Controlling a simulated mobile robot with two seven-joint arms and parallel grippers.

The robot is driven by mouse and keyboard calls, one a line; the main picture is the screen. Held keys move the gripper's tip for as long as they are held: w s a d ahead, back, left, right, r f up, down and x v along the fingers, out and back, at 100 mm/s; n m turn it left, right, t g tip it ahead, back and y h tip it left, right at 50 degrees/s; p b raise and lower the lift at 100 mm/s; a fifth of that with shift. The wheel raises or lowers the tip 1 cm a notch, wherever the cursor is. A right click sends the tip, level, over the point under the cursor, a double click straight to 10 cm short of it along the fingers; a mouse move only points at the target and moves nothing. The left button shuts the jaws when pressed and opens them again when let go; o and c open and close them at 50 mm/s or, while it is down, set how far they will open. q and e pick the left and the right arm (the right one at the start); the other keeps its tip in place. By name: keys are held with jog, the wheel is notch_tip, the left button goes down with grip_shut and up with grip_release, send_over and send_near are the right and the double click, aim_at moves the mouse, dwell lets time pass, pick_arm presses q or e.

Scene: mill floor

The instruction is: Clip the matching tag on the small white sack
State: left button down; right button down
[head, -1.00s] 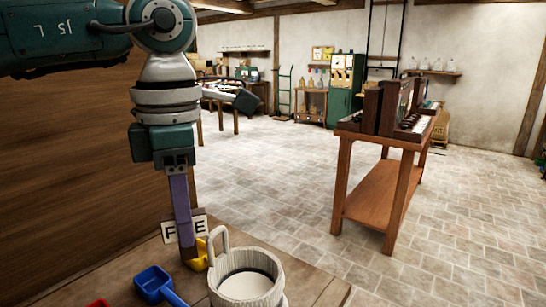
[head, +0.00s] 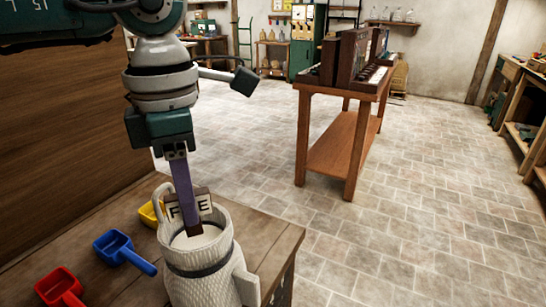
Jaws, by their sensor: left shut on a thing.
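The small white sack (head: 190,283) stands open on the wooden bench. It has a woven surface, a dark band around it, a loop on its left and pale contents inside. My left gripper (head: 192,224) points down, its tip over the mouth of the sack. The finger covers the middle of the word; an E shows at the right. The tag is at the back of the sack's rim; I cannot tell whether it touches. My right gripper is not in view.
Yellow (head: 148,215), blue (head: 113,247) and red (head: 58,286) scoops lie left of the sack on the bench top (head: 270,228). A wooden wall (head: 60,170) rises behind. A table (head: 345,90) with dark wooden equipment stands beyond open floor.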

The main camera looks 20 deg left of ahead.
aim_at(199, 249)
pick_arm(q)
jog(key=shift+f+b, duration=0.95)
jog(key=shift+f, duration=0.45)
jog(key=shift+r, duration=0.1)
dwell(0.8)
jog(key=shift+f+b, duration=1.8)
jog(key=shift+f, duration=0.15)
jog(key=c, duration=0.5)
grip_release()
jog(key=shift+c, duration=0.2)
